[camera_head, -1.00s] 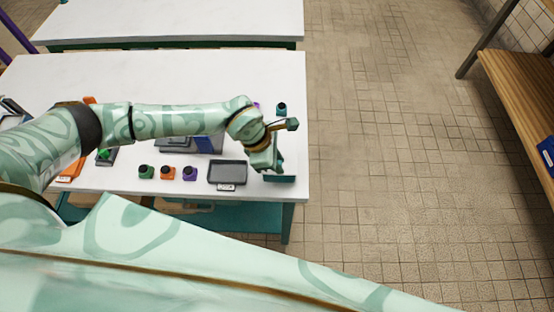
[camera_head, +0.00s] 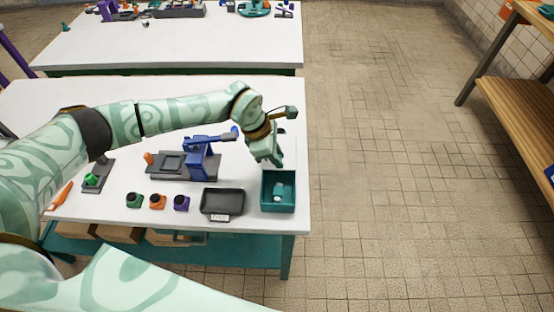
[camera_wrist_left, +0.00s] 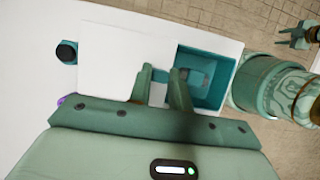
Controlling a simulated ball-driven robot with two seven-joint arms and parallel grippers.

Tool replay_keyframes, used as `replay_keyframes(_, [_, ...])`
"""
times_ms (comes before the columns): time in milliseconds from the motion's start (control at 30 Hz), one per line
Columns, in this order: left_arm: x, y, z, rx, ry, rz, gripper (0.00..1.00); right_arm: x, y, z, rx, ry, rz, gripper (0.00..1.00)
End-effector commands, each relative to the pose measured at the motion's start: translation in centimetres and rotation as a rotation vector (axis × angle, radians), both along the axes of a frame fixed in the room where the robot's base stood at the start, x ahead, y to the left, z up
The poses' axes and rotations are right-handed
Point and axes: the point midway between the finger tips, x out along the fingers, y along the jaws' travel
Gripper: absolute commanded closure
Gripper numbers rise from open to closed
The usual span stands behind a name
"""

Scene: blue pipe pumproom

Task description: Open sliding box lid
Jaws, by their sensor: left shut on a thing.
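The teal box (camera_head: 278,208) stands at the table's near right corner, with most of its inside showing in the head view. A small pale teal object (camera_head: 278,190) lies in it. My left gripper (camera_head: 276,162) is at the box's far end. In the left wrist view, the flat white lid (camera_wrist_left: 115,55) lies beyond the far side of the box (camera_wrist_left: 222,75), slid off most of its opening. The left gripper's fingers (camera_wrist_left: 163,85) are shut on the lid's handle, which they mostly hide. What looks like my right gripper (camera_wrist_left: 293,38) is small at the edge, its jaws unclear.
A black tray (camera_head: 222,202) stands left of the box. Green (camera_head: 134,200), orange (camera_head: 157,201) and purple (camera_head: 181,202) small pieces stand in a row farther left. A blue fixture (camera_head: 203,155) is behind them. The table's right edge is close to the box.

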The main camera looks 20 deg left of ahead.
Motion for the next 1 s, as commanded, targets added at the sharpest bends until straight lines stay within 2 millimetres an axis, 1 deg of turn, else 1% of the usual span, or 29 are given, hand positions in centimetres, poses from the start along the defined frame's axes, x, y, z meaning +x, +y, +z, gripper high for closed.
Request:
replay_keyframes(33, [-0.1, 0.0, -0.1, 0.001, 0.003, 0.000, 1.00, 0.0, 0.0, 0.0, 0.000, 0.000, 0.000, 0.64])
replay_keyframes(67, [-0.1, 0.0, -0.1, 0.001, 0.003, 0.000, 0.75, 0.0, 0.0, 0.0, 0.000, 0.000, 0.000, 0.64])
replay_keyframes(100, [-0.1, 0.0, -0.1, 0.001, 0.003, 0.000, 0.64, 0.0, 0.0, 0.0, 0.000, 0.000, 0.000, 0.64])
replay_keyframes(133, [-0.1, 0.0, -0.1, 0.001, 0.002, 0.001, 0.58, 0.0, 0.0, 0.0, 0.000, 0.000, 0.000, 0.64])
replay_keyframes(400, [-0.1, 0.0, 0.0, 0.001, 0.001, 0.001, 0.58, 0.0, 0.0, 0.0, 0.000, -0.001, 0.000, 0.64])
replay_keyframes(467, [-0.1, 0.1, 0.3, 0.000, -0.001, 0.000, 0.58, 0.1, 0.0, 0.1, 0.000, -0.001, 0.001, 0.64])
replay_keyframes(533, [-0.1, 0.4, 1.1, 0.001, -0.002, 0.001, 0.58, 0.1, 0.0, 0.3, 0.000, -0.002, 0.001, 0.64])
replay_keyframes(667, [-0.3, 1.4, 3.6, 0.002, -0.004, 0.002, 0.58, 0.3, 0.0, 0.9, 0.000, -0.006, 0.001, 0.64])
replay_keyframes(900, [-1.0, 3.9, 9.8, 0.001, -0.004, 0.001, 0.58, 0.5, 0.0, 2.0, 0.000, -0.012, 0.000, 0.64])
replay_keyframes(1000, [-1.3, 4.7, 11.9, 0.002, -0.002, 0.001, 0.58, 0.6, 0.0, 2.2, 0.000, -0.014, 0.000, 0.64])
